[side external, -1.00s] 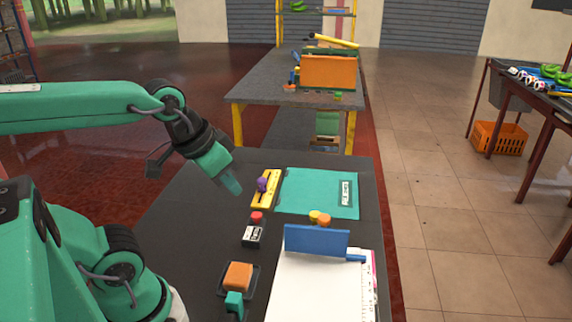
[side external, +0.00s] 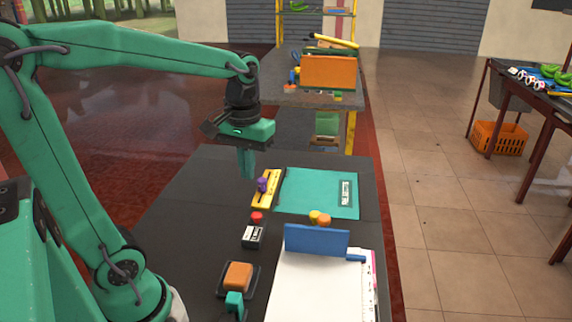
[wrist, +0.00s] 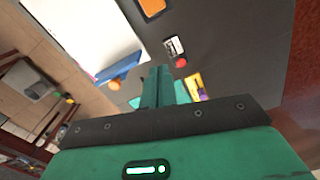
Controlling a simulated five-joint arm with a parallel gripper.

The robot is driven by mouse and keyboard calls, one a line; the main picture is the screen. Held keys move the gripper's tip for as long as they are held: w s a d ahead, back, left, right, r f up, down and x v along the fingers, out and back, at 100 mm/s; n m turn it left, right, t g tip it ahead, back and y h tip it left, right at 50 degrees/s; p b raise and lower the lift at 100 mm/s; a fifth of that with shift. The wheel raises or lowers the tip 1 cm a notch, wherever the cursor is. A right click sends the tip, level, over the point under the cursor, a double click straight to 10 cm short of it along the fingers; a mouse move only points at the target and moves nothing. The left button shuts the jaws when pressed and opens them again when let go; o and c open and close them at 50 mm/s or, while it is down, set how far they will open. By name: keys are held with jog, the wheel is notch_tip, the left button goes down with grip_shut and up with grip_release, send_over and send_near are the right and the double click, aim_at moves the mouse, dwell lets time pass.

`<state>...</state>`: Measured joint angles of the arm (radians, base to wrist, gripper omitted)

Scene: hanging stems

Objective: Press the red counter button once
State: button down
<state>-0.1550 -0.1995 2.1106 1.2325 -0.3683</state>
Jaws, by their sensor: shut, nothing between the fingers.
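The red counter button (side external: 257,217) sits at the end of a small black-and-white counter box (side external: 252,237) on the dark table. In the wrist view the red button (wrist: 181,62) and the counter box (wrist: 174,46) show just beyond the fingers, a little to the right. My gripper (side external: 247,177) is shut and empty, pointing down above the table. In the side view its tips are behind the button and apart from it. In the wrist view the shut fingers (wrist: 157,70) hide part of the teal mat.
A yellow slider with a purple knob (side external: 262,185) and a teal mat (side external: 305,193) lie behind the button. An orange block on a dark base (side external: 238,277), white paper (side external: 310,290), a blue upright panel (side external: 316,240) and orange-yellow knobs (side external: 322,220) are nearer the front.

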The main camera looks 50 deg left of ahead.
jog(key=w+a+n+g, duration=0.1)
jog(key=n+g+h, duration=0.3)
jog(key=n+g, duration=0.3)
jog(key=n, duration=0.1)
send_over(258, 213)
notch_tip(258, 213, down, 8)
jog(key=shift+f, duration=0.25)
jog(key=shift+a, duration=0.1)
jog(key=shift+f, duration=0.15)
jog(key=shift+f, duration=4.25)
